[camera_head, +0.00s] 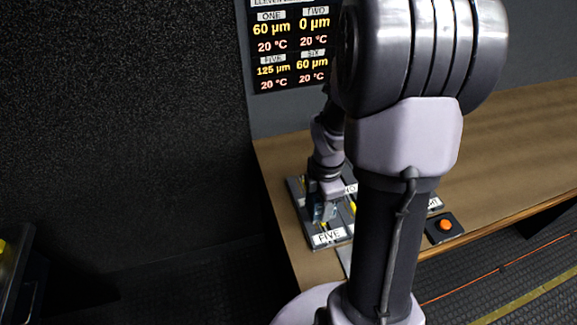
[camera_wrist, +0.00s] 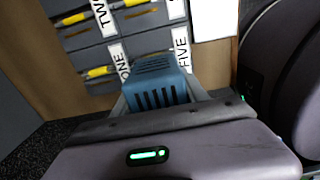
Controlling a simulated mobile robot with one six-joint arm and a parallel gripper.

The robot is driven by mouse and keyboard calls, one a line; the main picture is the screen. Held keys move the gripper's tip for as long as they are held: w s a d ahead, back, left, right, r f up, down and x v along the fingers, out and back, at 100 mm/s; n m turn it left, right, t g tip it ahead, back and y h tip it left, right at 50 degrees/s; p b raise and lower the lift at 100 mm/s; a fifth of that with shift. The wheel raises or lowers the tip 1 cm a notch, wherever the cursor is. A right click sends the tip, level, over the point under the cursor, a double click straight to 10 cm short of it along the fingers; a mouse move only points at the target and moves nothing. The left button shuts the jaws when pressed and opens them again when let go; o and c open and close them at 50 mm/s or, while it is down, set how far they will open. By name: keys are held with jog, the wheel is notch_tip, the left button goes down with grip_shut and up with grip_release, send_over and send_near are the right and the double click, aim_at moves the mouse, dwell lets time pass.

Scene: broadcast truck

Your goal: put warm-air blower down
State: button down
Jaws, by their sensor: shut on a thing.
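The warm-air blower is a blue box with dark vent slots (camera_wrist: 156,90) in the wrist view. My gripper (camera_wrist: 157,100) is shut on it, with one finger on each side. In the head view my gripper (camera_head: 324,208) is low over the left end of the wooden bench, above a grey panel (camera_head: 293,190) near its FIVE label (camera_head: 328,238). The blower (camera_head: 321,211) shows only as a small bluish shape there. I cannot tell whether it touches the panel.
Yellow-handled items (camera_wrist: 100,72) lie in the panel's bays. Labels ONE, TWO and FIVE show in the wrist view. An orange button (camera_head: 445,225) stands right of my arm. The wall display (camera_head: 290,45) lists µm and °C values. The bench's right side (camera_head: 520,140) is bare.

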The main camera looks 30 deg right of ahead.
jog(key=w+d+f+b, duration=0.1)
jog(key=w, duration=0.3)
jog(key=w+d+f+b, duration=0.1)
jog(key=w+d+f, duration=0.1)
jog(key=w, duration=0.2)
jog(key=w+d+f+b, duration=0.1)
jog(key=w+d+f, duration=0.1)
jog(key=w, duration=0.3)
jog(key=shift+b, duration=0.3)
jog(key=shift+a, duration=0.1)
jog(key=shift+f, duration=0.25)
jog(key=c, duration=0.6)
grip_release()
jog(key=shift+r, duration=0.1)
